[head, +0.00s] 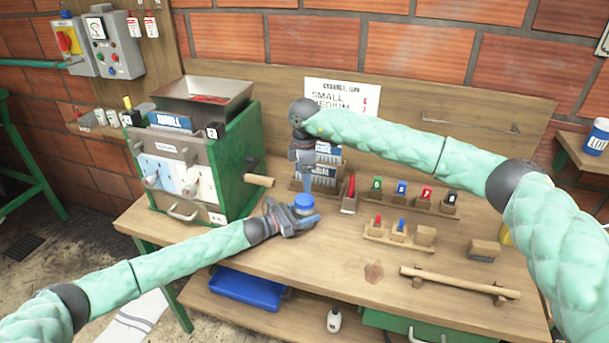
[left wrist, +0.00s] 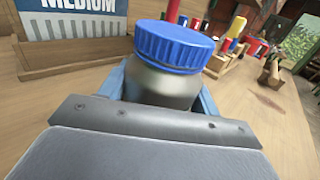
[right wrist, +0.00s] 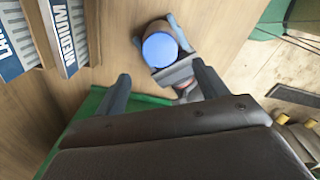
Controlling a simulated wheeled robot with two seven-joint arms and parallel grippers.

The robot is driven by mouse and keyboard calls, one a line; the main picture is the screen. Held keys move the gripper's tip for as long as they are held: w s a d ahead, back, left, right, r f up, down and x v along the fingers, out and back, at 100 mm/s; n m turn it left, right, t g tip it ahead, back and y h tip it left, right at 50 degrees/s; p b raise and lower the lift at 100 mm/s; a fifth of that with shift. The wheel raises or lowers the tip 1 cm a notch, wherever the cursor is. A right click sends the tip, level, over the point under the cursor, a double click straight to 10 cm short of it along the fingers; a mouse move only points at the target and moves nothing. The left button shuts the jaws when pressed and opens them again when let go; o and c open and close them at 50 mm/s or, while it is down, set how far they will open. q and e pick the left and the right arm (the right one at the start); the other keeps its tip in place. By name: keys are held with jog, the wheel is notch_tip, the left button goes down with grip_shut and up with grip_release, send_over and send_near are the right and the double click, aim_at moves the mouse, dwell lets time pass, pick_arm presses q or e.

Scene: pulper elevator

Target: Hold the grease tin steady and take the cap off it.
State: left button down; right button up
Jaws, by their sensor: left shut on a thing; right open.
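The grease tin (left wrist: 160,84) is a squat grey-metal tin with a ribbed blue cap (left wrist: 175,46) seated on its top. It stands upright at the bench, and its cap shows in the head view (head: 304,201). My left gripper (head: 301,220) is shut around the tin's body from the side, below the cap. My right gripper (head: 306,186) is open and points down above the tin. In the right wrist view the blue cap (right wrist: 160,49) lies beyond and between the open fingers (right wrist: 162,85), not touching them.
A green pulper machine (head: 232,150) with a wooden handle stands left of the tin. Blue-and-white label cards (head: 327,172) stand close behind it. Small racks with coloured pieces (head: 399,232) and a wooden bar (head: 460,283) lie to the right. The bench front (head: 330,250) is clear.

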aim_at(305, 199)
jog(key=shift+f+m, duration=0.15)
jog(key=shift+m, duration=0.35)
jog(key=shift+f, duration=3.9)
jog(key=shift+c, duration=0.2)
